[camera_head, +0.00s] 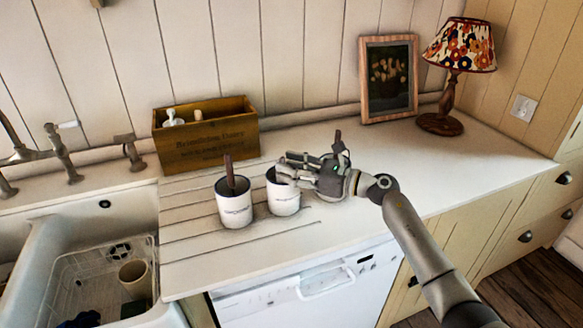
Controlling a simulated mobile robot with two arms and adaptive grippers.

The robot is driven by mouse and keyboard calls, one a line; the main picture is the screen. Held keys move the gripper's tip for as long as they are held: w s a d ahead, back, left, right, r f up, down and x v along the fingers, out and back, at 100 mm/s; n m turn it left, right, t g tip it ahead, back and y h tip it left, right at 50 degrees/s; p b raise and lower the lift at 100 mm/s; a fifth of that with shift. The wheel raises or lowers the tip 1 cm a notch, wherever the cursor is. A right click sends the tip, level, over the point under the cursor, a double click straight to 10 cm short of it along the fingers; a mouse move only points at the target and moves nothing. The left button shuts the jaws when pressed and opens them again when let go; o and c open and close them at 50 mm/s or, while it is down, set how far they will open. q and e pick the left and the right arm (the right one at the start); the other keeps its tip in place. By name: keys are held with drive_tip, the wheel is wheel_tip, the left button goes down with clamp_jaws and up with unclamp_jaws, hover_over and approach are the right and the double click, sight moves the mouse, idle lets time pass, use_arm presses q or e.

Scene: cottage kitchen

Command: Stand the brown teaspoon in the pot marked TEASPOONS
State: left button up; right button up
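Two white pots with small dark lettering, too small to read, stand side by side on the counter. The left pot (235,209) holds an upright brown handle (229,172); its lower end is hidden inside. The right pot (284,200) is partly covered by my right gripper (284,168), whose fingers reach left over its rim. I cannot tell whether these fingers are apart or closed on something. A small dark brown upright piece (338,136) shows just behind the gripper; I cannot tell whether it is the teaspoon. My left gripper is out of view.
A wooden box (208,142) with bottles stands at the back. A framed picture (388,80) and a flowered lamp (457,75) stand at the back right. The sink (60,245) with a rack and cup lies left. The counter's right part (450,165) is clear.

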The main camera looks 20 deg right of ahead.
drive_tip(key=v, duration=1.2)
idle(0.7)
